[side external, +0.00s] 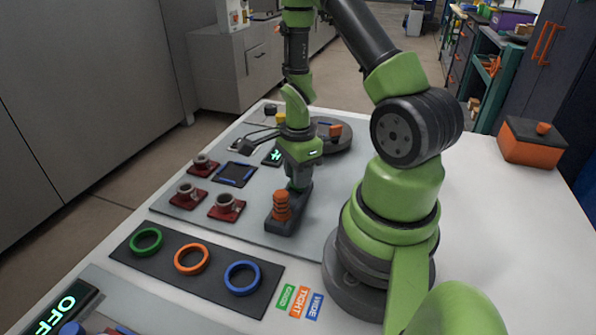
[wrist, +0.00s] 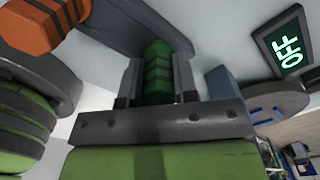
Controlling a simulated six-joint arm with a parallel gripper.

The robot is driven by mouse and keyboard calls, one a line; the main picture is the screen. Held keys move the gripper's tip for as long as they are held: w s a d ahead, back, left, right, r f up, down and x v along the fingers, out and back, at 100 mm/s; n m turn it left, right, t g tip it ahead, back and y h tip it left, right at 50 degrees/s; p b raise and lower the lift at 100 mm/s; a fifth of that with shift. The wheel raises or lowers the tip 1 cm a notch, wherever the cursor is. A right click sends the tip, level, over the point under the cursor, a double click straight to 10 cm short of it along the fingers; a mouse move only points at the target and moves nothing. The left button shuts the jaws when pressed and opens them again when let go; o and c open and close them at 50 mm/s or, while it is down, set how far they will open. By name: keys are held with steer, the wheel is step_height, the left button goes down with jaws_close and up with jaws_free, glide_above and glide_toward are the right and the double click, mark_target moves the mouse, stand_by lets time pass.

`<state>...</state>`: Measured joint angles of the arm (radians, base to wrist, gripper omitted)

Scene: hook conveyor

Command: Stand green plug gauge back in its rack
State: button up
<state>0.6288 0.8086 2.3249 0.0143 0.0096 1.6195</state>
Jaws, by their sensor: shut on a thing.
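The green plug gauge (wrist: 158,78) is ribbed and sits between the two fingers of my gripper (wrist: 158,82) in the wrist view. The gripper is shut on it. The dark grey rack (wrist: 125,22) lies right at the gauge's far end. I cannot tell whether the gauge's end is in the rack or just above it. In the side view my gripper (side external: 298,183) points down over the back end of the rack (side external: 283,226), and the green gauge is mostly hidden there. The orange plug gauge (side external: 281,206) stands upright in the front of the rack, close beside my gripper.
A dark mat holds a green ring (side external: 146,241), an orange ring (side external: 192,259) and a blue ring (side external: 242,278). Red pads (side external: 227,206) with grey parts stand left of the rack. A round dark disc (side external: 332,135) is behind. An orange box (side external: 528,145) stands far right.

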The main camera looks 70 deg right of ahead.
steer(key=o, duration=1.4)
steer(key=shift+r, duration=3.5)
steer(key=shift+w+a+r, duration=0.1)
steer(key=shift+w+r, duration=0.05)
steer(key=shift+r, duration=0.15)
steer(key=w+a+r+n+t, duration=0.2)
steer(key=a+r+n+t, duration=0.2)
steer(key=a+r+n, duration=0.6)
steer(key=s+a+r+n+t+y, duration=0.2)
steer(key=s+a+r+n, duration=0.4)
steer(key=r+n, duration=0.3)
steer(key=n+t, duration=0.1)
steer(key=n, duration=0.2)
steer(key=shift+s+r, duration=0.15)
steer(key=shift+s, duration=0.1)
